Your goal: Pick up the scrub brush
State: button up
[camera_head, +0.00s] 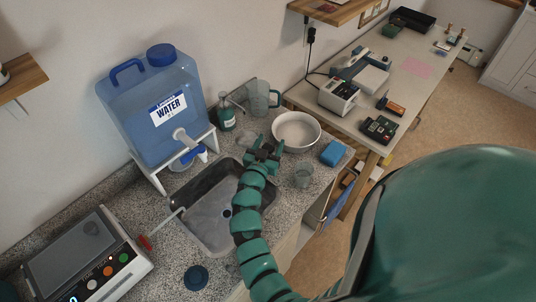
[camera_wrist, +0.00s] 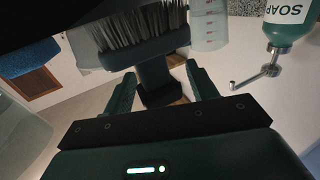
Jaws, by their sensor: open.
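In the head view my gripper (camera_head: 263,154) is above the far right end of the sink, near the white bowl. There I cannot clearly tell the brush apart from the dark green gripper.
The metal sink (camera_head: 205,228) lies below my arm. The white bowl (camera_head: 297,130), soap bottle (camera_head: 226,113), clear jug (camera_head: 262,99), glass (camera_head: 303,177) and blue sponge (camera_head: 333,153) stand close around my gripper. A large water container (camera_head: 155,115) stands at the left.

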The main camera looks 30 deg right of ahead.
jog(key=c, duration=1.1)
jog(key=shift+r, duration=0.1)
jog(key=shift+r, duration=4.9)
